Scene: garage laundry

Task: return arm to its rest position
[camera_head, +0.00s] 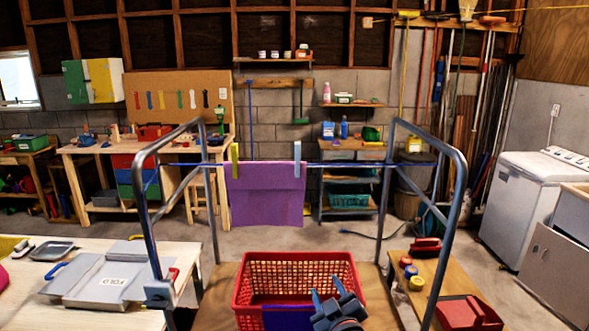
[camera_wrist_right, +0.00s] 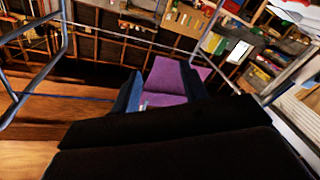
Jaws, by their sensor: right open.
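My right gripper (camera_head: 327,290) is low in front, over the right side of the red basket (camera_head: 258,262). Its two blue fingers are apart with nothing between them. The right wrist view shows the same open fingers (camera_wrist_right: 162,92), with the purple cloth (camera_wrist_right: 165,78) beyond them, apart from the gripper. In the head view the purple cloth (camera_head: 266,195) hangs from a blue line (camera_head: 345,164) between two grey metal frames. A yellow peg (camera_head: 235,160) and a light blue peg (camera_head: 297,158) are at its top corners. My left gripper is not in view.
The grey frame's right side (camera_head: 452,225) rises beside my right gripper. A dark blue-violet patch (camera_head: 288,318) shows at the basket's front.

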